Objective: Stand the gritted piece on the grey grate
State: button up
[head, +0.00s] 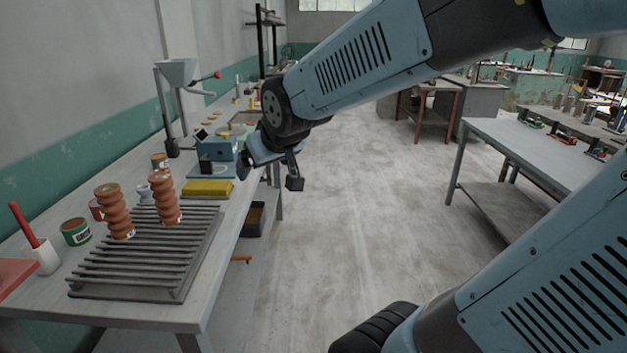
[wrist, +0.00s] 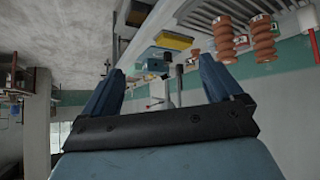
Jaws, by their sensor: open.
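Two terracotta ribbed pieces, a left one (head: 113,205) and a right one (head: 165,197), stand upright at the wall side of the grey grate (head: 150,262). Small pale labels show near their bases. I cannot tell which one is gritted. Both pieces, (wrist: 225,40) and (wrist: 263,38), and part of the grate (wrist: 205,10) also show upside down in the wrist view. My gripper (head: 268,173) is open and empty, beyond the grate and to the right, near the bench's front edge. Its two fingers (wrist: 162,65) are apart in the wrist view.
A yellow block (head: 207,188) and a blue device (head: 216,150) sit beyond the grate. A green-labelled can (head: 76,232), a white cup with a red-handled tool (head: 46,257) and a grey hopper stand (head: 176,75) are also on the bench.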

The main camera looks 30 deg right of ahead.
jog(key=s+d+r+m+g, duration=0.1)
jog(key=s+d+m+g, duration=0.1)
jog(key=s, duration=1.1)
jog(key=shift+s+d+r+g+h, duration=0.2)
jog(key=shift+s+d+g+h, duration=0.15)
jog(key=shift+d+g, duration=0.4)
